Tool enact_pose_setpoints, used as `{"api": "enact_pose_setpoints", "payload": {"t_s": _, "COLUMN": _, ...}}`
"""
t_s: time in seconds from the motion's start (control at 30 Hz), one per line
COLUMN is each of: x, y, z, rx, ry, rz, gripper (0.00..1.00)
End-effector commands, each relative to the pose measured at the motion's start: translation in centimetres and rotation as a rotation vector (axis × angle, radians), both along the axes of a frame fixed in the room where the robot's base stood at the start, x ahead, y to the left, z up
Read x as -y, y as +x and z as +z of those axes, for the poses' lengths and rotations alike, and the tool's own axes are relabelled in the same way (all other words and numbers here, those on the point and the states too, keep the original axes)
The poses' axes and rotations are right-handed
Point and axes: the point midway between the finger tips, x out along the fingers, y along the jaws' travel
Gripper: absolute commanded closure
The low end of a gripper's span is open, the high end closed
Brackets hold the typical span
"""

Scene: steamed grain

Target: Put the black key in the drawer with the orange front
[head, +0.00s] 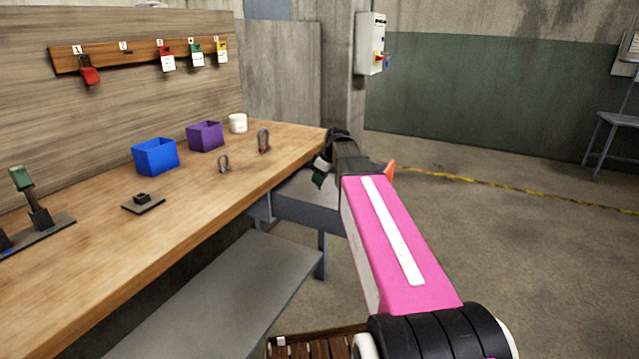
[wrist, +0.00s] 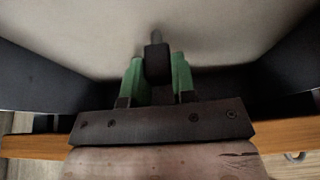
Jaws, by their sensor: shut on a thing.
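The black key (wrist: 157,62) is held between the two green fingers of my gripper (wrist: 157,82) in the wrist view. Its thick part is between the fingers and a thin shaft points away. The drawer with the orange front (wrist: 30,145) is open, and its pale bottom and dark side walls surround the key in that view. In the head view, my gripper (head: 319,176) is over the open drawer (head: 305,202) at the right end of the bench. A bit of orange shows beside my arm, which hides most of the front. The key cannot be made out there.
The wooden workbench (head: 95,240) holds a blue bin (head: 155,157), a purple bin (head: 205,136), a white cup (head: 238,123), two shackles and a small black stand (head: 143,203). Tagged padlocks hang on a rack (head: 110,56). A grey shelf (head: 215,295) lies below.

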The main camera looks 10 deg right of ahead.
Motion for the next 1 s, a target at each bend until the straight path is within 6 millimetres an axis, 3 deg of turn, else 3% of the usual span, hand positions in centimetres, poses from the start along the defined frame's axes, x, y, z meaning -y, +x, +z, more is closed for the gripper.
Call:
{"api": "enact_pose_setpoints", "payload": {"t_s": 0.17, "x": 0.0, "y": 0.0, "z": -1.9, "rx": -0.001, "ry": 0.001, "rz": -0.001, "gripper": 0.98}}
{"api": "enact_pose_setpoints", "payload": {"t_s": 0.5, "x": 0.0, "y": 0.0, "z": -2.1, "rx": 0.000, "ry": 0.000, "rz": -0.001, "gripper": 0.98}}
{"api": "enact_pose_setpoints", "payload": {"t_s": 0.53, "x": 0.0, "y": 0.0, "z": -2.2, "rx": 0.000, "ry": 0.000, "rz": -0.001, "gripper": 0.72}}
{"api": "enact_pose_setpoints", "payload": {"t_s": 0.6, "x": 0.0, "y": 0.0, "z": -2.1, "rx": 0.000, "ry": 0.000, "rz": -0.001, "gripper": 0.50}}
{"api": "enact_pose_setpoints", "payload": {"t_s": 1.0, "x": 0.1, "y": -0.1, "z": -1.6, "rx": 0.001, "ry": -0.001, "rz": 0.000, "gripper": 0.50}}
